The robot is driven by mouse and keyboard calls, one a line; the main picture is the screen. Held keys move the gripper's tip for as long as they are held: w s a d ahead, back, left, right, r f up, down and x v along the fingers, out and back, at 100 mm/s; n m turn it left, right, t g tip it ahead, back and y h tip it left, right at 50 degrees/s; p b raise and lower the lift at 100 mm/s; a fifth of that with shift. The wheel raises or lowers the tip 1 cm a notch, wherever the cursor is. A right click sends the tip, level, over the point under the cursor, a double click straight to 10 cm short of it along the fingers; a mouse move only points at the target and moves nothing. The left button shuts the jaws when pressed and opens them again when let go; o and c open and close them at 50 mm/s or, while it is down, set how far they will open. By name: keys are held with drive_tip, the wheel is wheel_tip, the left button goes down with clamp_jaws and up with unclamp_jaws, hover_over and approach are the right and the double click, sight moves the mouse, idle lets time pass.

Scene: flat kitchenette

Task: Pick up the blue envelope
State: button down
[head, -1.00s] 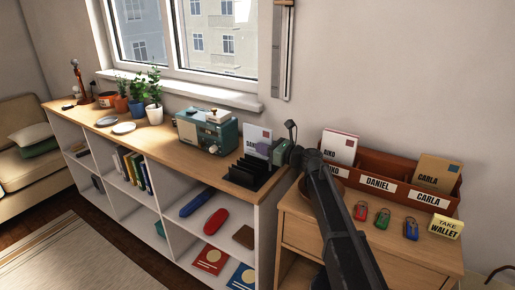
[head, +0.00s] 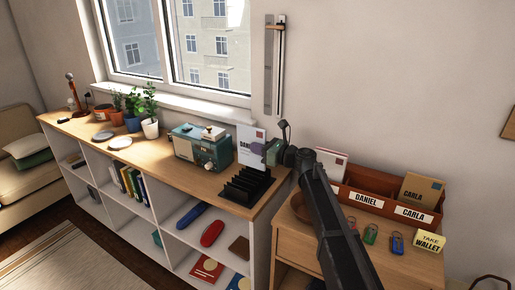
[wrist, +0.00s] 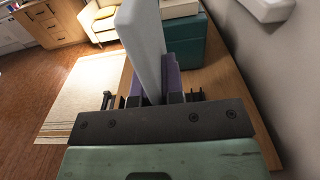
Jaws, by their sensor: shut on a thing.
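A pale, whitish envelope (head: 245,136) with a red stamp and lettering that begins "DAN" stands upright above the black slotted rack (head: 246,187). Its lower edge is near the top of the rack; I cannot tell whether it is fully clear. My gripper (head: 258,148) is shut on this envelope at its right side. No envelope in view looks clearly blue.
A brown sorter (head: 370,200) labelled "DANIEL" and "CARLA" holds a tan envelope (head: 421,190) and a white envelope (head: 330,160). Key tags and a "TAKE WALLET" sign (head: 429,241) are in front. A teal radio (head: 200,147) stands left of the rack. Wall is close behind.

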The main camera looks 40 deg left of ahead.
wheel_tip(320, 180, up, 13)
drive_tip(key=p, duration=1.1)
drive_tip(key=shift+f, duration=0.1)
